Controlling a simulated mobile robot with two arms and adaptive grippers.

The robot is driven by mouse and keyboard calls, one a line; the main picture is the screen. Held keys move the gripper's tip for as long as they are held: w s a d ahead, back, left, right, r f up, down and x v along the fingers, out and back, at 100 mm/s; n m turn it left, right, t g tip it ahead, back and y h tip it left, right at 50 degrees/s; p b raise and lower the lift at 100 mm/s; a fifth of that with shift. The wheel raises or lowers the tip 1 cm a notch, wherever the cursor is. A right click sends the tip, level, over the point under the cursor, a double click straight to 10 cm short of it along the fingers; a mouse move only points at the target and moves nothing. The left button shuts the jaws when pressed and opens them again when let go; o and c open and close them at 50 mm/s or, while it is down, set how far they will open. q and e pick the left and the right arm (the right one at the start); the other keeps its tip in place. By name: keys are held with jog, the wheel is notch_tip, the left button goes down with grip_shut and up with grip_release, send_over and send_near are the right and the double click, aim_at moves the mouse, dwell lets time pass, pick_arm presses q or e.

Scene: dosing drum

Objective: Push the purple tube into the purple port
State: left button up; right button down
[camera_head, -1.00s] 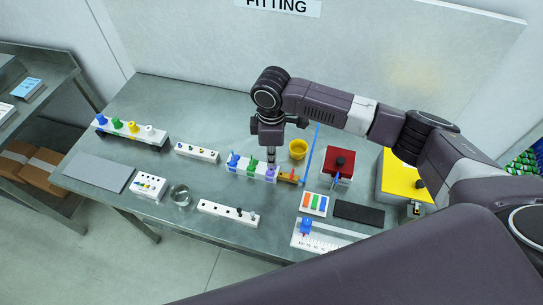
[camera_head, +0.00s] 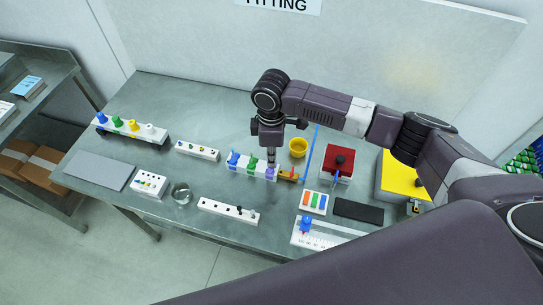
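A white block (camera_head: 243,174) near the middle of the table carries a blue, a green and a purple piece in a row. The purple tube (camera_head: 270,173) is at its right end. My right gripper (camera_head: 271,160) points down directly over the purple tube, its tip at the tube's top. The fingers are too small to tell whether they are open or shut on it. Which opening is the purple port cannot be told; several white blocks with small dark holes stand on the table. My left gripper is not in view.
A yellow cup (camera_head: 298,148) stands just right of my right gripper, and a red box (camera_head: 339,166) beyond it. A white strip with ports (camera_head: 197,152) and a glass dish (camera_head: 181,193) lie to the left. A grey mat (camera_head: 100,170) is at the far left.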

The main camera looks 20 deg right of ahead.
jog(key=shift+f+b, duration=0.3)
jog(key=shift+f, duration=0.6)
jog(key=c, duration=2.1)
grip_release()
jog(key=shift+r, duration=0.2)
notch_tip(320, 180, up, 12)
jog(key=shift+f, duration=0.15)
